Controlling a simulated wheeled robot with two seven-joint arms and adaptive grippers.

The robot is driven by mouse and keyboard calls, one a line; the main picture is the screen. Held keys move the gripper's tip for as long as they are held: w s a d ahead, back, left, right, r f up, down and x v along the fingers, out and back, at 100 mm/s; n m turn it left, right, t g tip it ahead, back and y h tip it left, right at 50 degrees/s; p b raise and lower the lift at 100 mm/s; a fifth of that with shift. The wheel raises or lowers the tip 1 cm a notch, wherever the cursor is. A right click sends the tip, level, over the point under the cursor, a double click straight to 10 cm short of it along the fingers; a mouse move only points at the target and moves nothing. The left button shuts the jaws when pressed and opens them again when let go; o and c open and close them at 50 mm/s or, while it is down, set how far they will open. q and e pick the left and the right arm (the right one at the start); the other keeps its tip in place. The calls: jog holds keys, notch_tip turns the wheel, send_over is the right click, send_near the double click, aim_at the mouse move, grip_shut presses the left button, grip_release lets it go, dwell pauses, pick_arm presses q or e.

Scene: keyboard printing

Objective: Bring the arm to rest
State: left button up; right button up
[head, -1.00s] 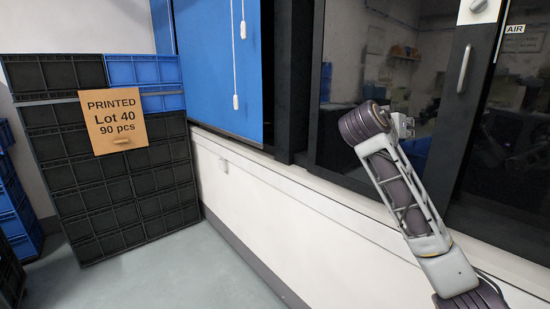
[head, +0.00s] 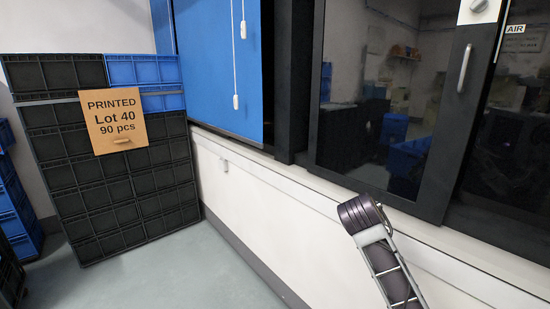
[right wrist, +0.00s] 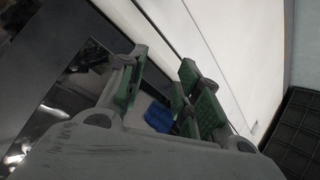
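My right arm (head: 378,250) comes in at the lower right of the head view, in front of the white ledge wall. Its gripper does not show in that view. In the right wrist view my right gripper (right wrist: 163,70) has its two green-padded fingers apart, with nothing held between them. The white wall surface and a dark glossy pane lie beyond the fingers. My left arm and gripper are not in view.
A stack of black and blue crates (head: 125,205) stands at the left with a "PRINTED Lot 40 90 pcs" card (head: 113,122). A blue blind (head: 217,70) and a dark glass window (head: 375,110) are above the white ledge wall (head: 270,200). Grey floor (head: 180,275) is clear in front.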

jog(key=s+a+f+n+g+y, duration=0.2)
jog(key=s+f+y, duration=0.1)
jog(key=s+f, duration=0.8)
jog(key=s+a+f+n+g+y, duration=0.1)
jog(key=s+a+f+g+y, duration=0.15)
jog(key=s+f, duration=0.95)
jog(key=s+a+f+g+y, duration=0.1)
jog(key=s+f+g, duration=0.1)
jog(key=s+f, duration=0.75)
jog(key=f, duration=1.4)
jog(key=s+f, duration=0.2)
jog(key=f, duration=1.4)
jog(key=s+d+f+g, duration=0.1)
jog(key=s+d+f, duration=0.1)
jog(key=s+f, duration=0.7)
jog(key=s+d+f+n+g, duration=0.1)
jog(key=s+f, duration=0.9)
jog(key=s, duration=0.3)
jog(key=shift+s+d+f, duration=0.2)
jog(key=shift+s+d, duration=0.05)
jog(key=shift+d, duration=0.1)
